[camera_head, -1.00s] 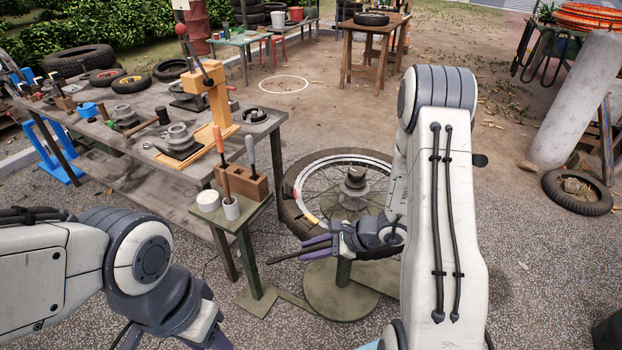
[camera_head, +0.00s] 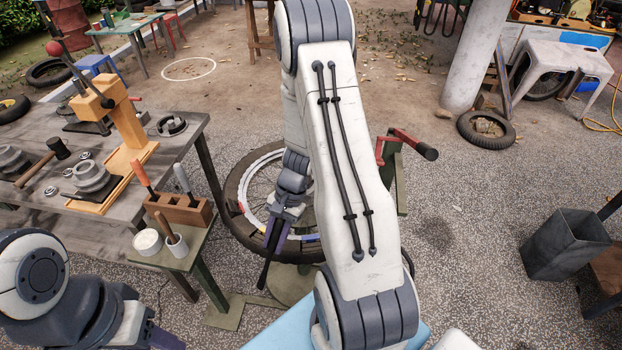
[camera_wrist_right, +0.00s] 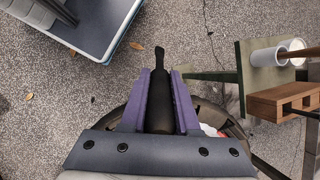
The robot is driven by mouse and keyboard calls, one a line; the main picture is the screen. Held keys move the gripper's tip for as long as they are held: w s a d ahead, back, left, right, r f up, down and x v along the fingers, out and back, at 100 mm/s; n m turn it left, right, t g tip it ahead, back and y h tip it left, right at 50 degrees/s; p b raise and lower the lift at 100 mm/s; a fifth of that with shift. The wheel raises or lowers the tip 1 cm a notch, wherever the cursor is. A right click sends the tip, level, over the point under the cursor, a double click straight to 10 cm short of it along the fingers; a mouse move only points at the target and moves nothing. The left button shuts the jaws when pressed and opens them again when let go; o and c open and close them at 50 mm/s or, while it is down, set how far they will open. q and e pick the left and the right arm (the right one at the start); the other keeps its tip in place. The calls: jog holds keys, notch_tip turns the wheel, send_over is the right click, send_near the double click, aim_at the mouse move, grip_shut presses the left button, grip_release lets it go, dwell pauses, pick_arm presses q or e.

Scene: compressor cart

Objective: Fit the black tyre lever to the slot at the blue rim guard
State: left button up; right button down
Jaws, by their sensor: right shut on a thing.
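My right gripper (camera_head: 274,234) is shut on the black tyre lever (camera_head: 265,270), which points down and toward the camera beside the near left part of the wheel. In the right wrist view the lever (camera_wrist_right: 160,95) lies between the two purple fingers, its narrow tip free over the gravel. The spoked wheel with its black tyre (camera_head: 233,190) lies flat on a stand, partly hidden by my right arm. A small bluish patch (camera_head: 308,238) shows on its near rim; I cannot tell its slot. My left gripper (camera_head: 165,339) is at the bottom edge, mostly cut off.
A small green side table (camera_head: 190,255) carries a wooden tool block (camera_head: 185,210), a white tub and a cup. The long workbench (camera_head: 110,225) stands left. A grey bin (camera_head: 565,245) stands far right, with open gravel between.

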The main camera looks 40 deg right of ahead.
pick_arm(q)
notch_tip(320, 180, up, 7)
jog(key=p, duration=0.5)
jog(key=shift+p, duration=0.35)
pick_arm(e)
jog(key=d+r+n+h, duration=0.2)
jog(key=d+r+n, duration=0.1)
jog(key=d+n, duration=0.2)
jog(key=w+d+r+n+h, duration=0.1)
jog(key=d+r+n+h, duration=0.2)
jog(key=d, duration=0.5)
jog(key=shift+r+n+t+h, duration=0.3)
jog(key=shift+r+n+t, duration=0.1)
jog(key=shift+r+n, duration=0.5)
pick_arm(q)
jog(key=shift+s, duration=0.1)
pick_arm(e)
jog(key=shift+w+f, duration=0.1)
pick_arm(q)
jog(key=shift+r, duration=0.15)
notch_tip(320, 180, down, 4)
jog(key=b, duration=0.3)
jog(key=shift+r, duration=0.1)
pick_arm(e)
notch_tip(320, 180, down, 5)
pick_arm(q)
jog(key=shift+r, duration=0.3)
